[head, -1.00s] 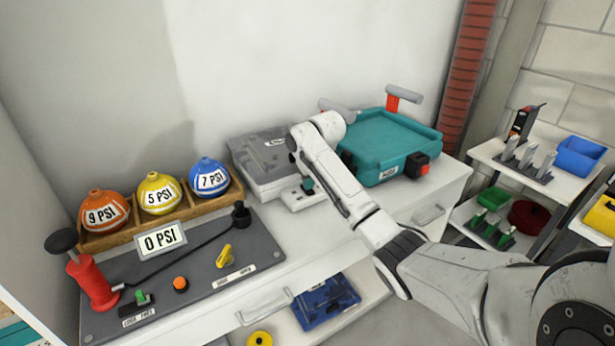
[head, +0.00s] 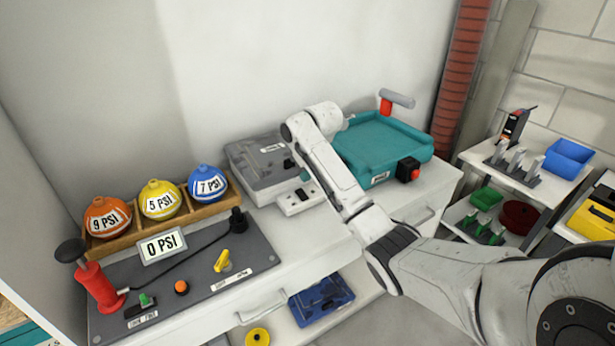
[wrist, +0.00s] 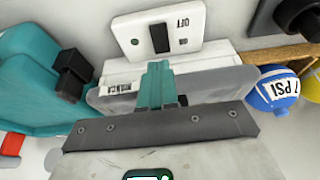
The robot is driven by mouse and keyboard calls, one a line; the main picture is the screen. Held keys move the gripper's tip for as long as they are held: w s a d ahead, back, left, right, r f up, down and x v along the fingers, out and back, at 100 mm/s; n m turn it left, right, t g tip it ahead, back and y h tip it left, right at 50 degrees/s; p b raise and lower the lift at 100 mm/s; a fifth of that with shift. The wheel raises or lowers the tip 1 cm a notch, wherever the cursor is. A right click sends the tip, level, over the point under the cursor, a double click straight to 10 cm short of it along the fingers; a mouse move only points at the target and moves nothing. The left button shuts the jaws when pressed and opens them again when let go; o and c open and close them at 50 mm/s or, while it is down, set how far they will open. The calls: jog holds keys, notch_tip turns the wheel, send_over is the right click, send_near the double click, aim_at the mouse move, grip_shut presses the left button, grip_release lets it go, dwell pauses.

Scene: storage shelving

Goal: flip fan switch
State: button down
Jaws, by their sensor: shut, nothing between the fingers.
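The fan switch is a white box (head: 286,205) with a dark rocker, at the front of a grey-lidded unit (head: 255,160) on the bench. In the wrist view the white switch plate (wrist: 190,22) shows a dark rocker (wrist: 160,38), the word OFF and a small green spot. My gripper (head: 304,175) is above and just behind the switch box in the head view. Its teal fingers (wrist: 156,84) are shut and empty, and their tips appear just below the rocker in the wrist view. I cannot tell whether they touch the box.
A teal case (head: 385,140) with a red-and-black block stands right of my arm. Orange, yellow and blue PSI balls (head: 208,183) sit in a wooden rack at left. A grey pump panel (head: 205,290) lies in front of them. Shelves with trays (head: 570,157) stand at right.

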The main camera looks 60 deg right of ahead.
aim_at(299, 190)
jog(key=v, duration=0.7)
jog(key=shift+a+r, duration=0.15)
jog(key=shift+r, duration=0.2)
jog(key=shift+s, duration=0.1)
jog(key=w+b, duration=0.1)
jog(key=b, duration=0.3)
jog(key=shift+w+d, duration=0.2)
jog(key=shift+d, duration=0.2)
jog(key=shift+r, duration=0.15)
jog(key=x, duration=0.4)
jog(key=b+x, duration=0.1)
jog(key=x, duration=0.4)
jog(key=b+x, duration=0.1)
jog(key=x, duration=0.4)
jog(key=shift+s+a, duration=0.25)
jog(key=shift+s, duration=0.05)
